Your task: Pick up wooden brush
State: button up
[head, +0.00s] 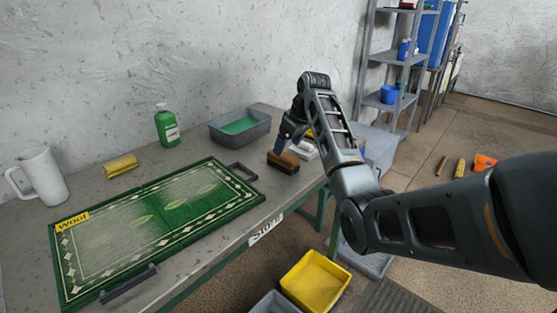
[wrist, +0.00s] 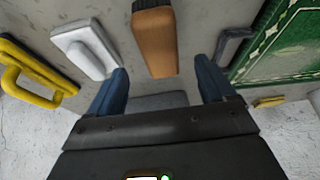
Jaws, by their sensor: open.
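The wooden brush (head: 283,162) lies on the grey table near its right end, a brown block with dark bristles. In the wrist view the brush (wrist: 155,42) sits ahead of and between the two blue fingers. My gripper (head: 281,145) is just above the brush in the head view, pointing down. It also shows in the wrist view (wrist: 164,82), open, with nothing between the fingertips. I cannot tell whether a finger touches the brush.
A white-handled tool (wrist: 85,48) and a yellow-handled tool (wrist: 35,75) lie beside the brush. The green rug (head: 150,225) with a grey clamp (head: 242,172) is to its left. A grey tray (head: 240,126) and green bottle (head: 167,127) stand behind. A yellow bin (head: 315,283) is below.

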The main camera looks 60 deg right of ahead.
aim_at(284, 155)
jog(key=shift+p+x, duration=0.4)
jog(key=shift+x, duration=2.75)
jog(key=shift+s+f, duration=0.1)
jog(key=shift+f, duration=0.15)
jog(key=c, duration=1.1)
jog(key=shift+r, duration=0.15)
notch_tip(284, 155, up, 4)
jog(key=shift+r+b, duration=0.2)
jog(key=shift+b, duration=0.2)
jog(key=s+d+r+b, duration=0.2)
jog(key=s+d+r, duration=0.5)
jog(key=d, duration=0.2)
jog(key=shift+d, duration=0.15)
